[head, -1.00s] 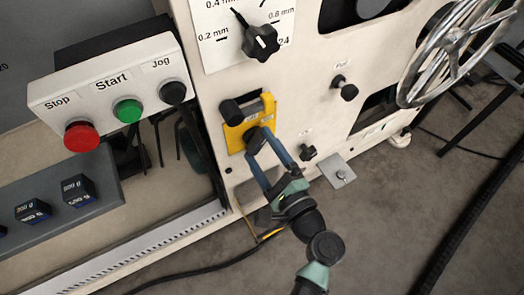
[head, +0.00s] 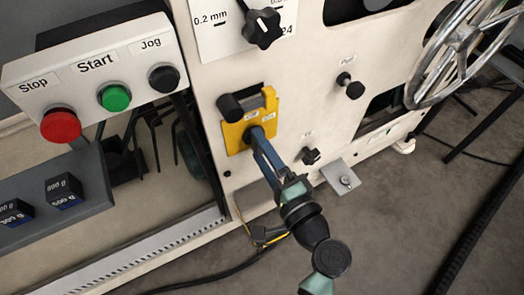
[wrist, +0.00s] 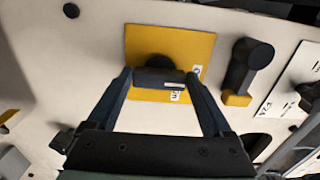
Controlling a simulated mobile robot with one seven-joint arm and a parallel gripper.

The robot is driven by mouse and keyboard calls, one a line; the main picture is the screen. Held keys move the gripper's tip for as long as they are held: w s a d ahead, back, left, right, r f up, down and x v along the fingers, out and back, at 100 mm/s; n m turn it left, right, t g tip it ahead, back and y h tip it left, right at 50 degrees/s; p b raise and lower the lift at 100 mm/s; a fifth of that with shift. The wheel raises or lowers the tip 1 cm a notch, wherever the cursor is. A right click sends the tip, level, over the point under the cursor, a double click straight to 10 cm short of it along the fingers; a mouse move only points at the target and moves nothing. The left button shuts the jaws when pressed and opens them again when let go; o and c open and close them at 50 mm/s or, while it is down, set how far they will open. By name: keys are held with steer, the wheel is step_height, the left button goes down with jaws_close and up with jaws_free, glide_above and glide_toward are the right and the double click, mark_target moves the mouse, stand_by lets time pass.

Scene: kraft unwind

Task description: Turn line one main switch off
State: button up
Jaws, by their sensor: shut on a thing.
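The main switch has a yellow plate (head: 237,137) low on the cream machine front. The plate also fills the upper middle of the wrist view (wrist: 190,45). My gripper (head: 257,135) is at the lower part of this plate, and in the head view its fingers line up one behind the other. In the wrist view my gripper (wrist: 160,78) is shut on the black switch handle (wrist: 160,82), with a finger at each end. In the head view the fingers mostly hide the handle.
A black cylindrical knob (head: 230,107) sticks out just above the handle. Stop (head: 60,125), Start (head: 114,97) and Jog (head: 164,79) buttons are at left. A small black knob (head: 311,156) sits close right of my arm. Open floor lies at lower right.

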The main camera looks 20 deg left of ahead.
stand_by(0.3)
steer(key=o, duration=1.1)
steer(key=shift+o, duration=0.2)
steer(key=shift+d, duration=0.1)
steer(key=p+v, duration=0.3)
steer(key=v, duration=1)
steer(key=shift+p, duration=0.3)
